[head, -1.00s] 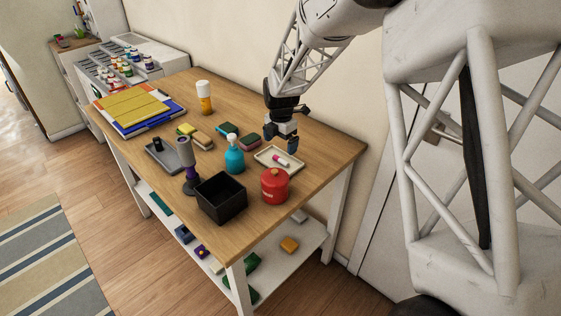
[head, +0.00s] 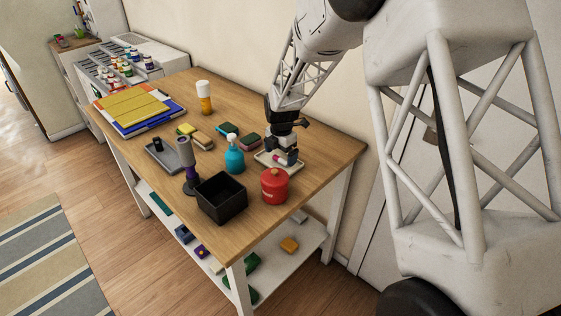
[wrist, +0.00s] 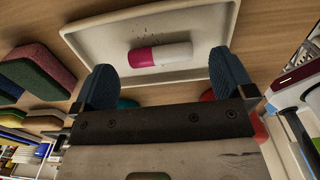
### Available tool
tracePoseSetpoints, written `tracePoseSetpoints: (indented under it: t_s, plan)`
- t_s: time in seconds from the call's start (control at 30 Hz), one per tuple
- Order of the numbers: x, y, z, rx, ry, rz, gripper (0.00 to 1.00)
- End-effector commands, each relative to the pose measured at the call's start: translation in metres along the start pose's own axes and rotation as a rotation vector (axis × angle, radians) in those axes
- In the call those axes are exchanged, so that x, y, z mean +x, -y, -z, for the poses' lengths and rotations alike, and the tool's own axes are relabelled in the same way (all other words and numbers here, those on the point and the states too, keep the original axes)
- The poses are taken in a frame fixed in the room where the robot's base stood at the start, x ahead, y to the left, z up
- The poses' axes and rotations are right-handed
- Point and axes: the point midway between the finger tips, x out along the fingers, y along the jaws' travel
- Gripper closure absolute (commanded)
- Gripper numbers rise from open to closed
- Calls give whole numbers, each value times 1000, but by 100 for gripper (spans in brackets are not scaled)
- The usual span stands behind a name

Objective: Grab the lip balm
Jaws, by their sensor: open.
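The lip balm (wrist: 160,54) is a small tube, magenta at one end and white at the other. It lies on its side in a shallow cream tray (wrist: 95,38), which also shows in the head view (head: 262,158). My gripper (wrist: 162,85) is open, with its two blue fingertips apart and nothing between them. In the wrist view the lip balm lies just beyond the fingertips, across the gap between them. In the head view my gripper (head: 284,159) is low over the tray and hides most of the lip balm.
A red canister (head: 274,187) stands in front of the tray, and a blue spray bottle (head: 234,159) stands to its left. A black open box (head: 220,199) is nearer the table's front. Sponges (head: 249,141) lie left of the gripper. The right corner of the wooden table (head: 335,150) is clear.

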Motion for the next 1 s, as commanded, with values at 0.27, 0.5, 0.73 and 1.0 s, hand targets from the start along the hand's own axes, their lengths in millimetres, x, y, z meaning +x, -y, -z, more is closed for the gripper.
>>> tracePoseSetpoints:
  t_s: [0.27, 0.5, 0.73, 1.0]
  plan:
    - [19, 0, 0, 0, 0, 0, 0]
    - [19, 0, 0, 0, 0, 0, 0]
    - [19, 0, 0, 0, 0, 0, 0]
    - [19, 0, 0, 0, 0, 0, 34]
